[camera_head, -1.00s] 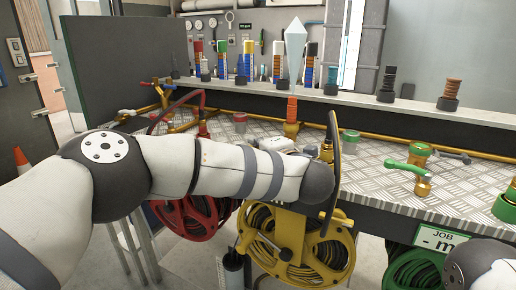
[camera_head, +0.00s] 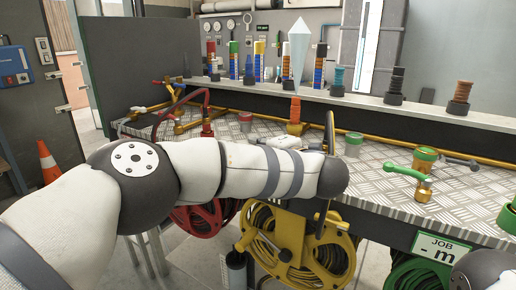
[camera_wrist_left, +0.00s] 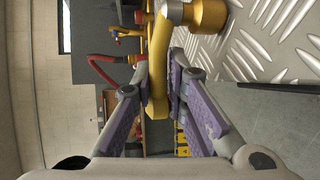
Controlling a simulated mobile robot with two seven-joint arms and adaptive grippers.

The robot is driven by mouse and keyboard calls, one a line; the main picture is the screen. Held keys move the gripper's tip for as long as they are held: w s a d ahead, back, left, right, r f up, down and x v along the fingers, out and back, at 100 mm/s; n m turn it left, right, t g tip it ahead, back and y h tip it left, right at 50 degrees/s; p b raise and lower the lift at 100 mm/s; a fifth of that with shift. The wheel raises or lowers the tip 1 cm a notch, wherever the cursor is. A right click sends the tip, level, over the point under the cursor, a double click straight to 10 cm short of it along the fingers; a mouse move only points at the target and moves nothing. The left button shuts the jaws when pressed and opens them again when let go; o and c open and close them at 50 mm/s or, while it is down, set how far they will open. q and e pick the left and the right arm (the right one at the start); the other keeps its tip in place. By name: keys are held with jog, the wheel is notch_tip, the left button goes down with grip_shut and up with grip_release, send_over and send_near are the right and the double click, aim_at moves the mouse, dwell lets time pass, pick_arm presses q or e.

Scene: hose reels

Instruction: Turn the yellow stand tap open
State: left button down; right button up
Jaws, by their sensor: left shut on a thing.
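The yellow stand tap shows in the left wrist view, with its brass-coloured body (camera_wrist_left: 208,14) at the top and its yellow lever (camera_wrist_left: 159,65) hanging down the middle. My left gripper (camera_wrist_left: 160,82) is shut on the lever, one purple-padded finger on each side of it. In the head view my left forearm and wrist reach across the front of the bench and hide this gripper and most of the tap. My right gripper is out of view; only a rounded part of my right arm shows at the bottom right corner.
A green-handled tap (camera_head: 408,174) stands on the tread-plate bench (camera_head: 380,190) to the right. A yellow hose reel (camera_head: 327,246) and a red one (camera_head: 200,217) hang below the front edge. A red hose (camera_head: 206,108) arches behind my arm. A shelf of coloured stacks runs behind.

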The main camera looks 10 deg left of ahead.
pick_arm(q)
jog(key=c, duration=1.6)
grip_release()
jog(key=shift+r, duration=0.45)
jog(key=shift+c, duration=0.2)
jog(key=shift+f, duration=0.15)
jog(key=v, duration=1.2)
